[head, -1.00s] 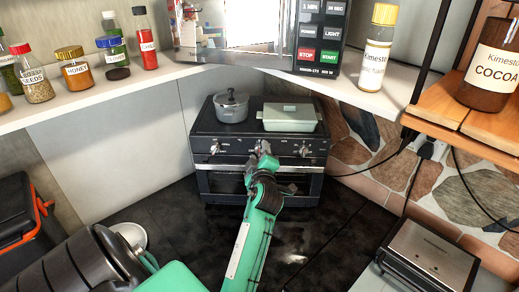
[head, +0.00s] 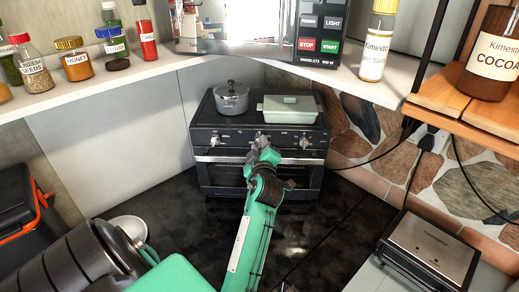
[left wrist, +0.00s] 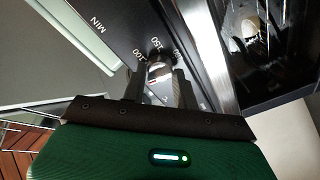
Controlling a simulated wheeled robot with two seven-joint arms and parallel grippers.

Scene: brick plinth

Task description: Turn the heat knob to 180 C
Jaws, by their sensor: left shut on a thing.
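The black oven (head: 225,136) stands against the back wall with a row of silver knobs on its front panel. The left knob (head: 214,141) and right knob (head: 304,142) are free. My left gripper (head: 262,146) is at the middle of the panel, shut on the heat knob and largely covering it in the head view. In the left wrist view the silver heat knob (left wrist: 158,73) sits between the two dark fingers. The marks MIN, 100 and 150 show around it. The knob's exact setting is hard to read. My right gripper is not in view.
A grey pot (head: 231,98) and a pale green lidded dish (head: 290,109) stand on the oven top. A shelf above carries spice jars and a microwave (head: 320,35). A steel grill (head: 432,248) is at the lower right. Dark floor lies in front of the oven.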

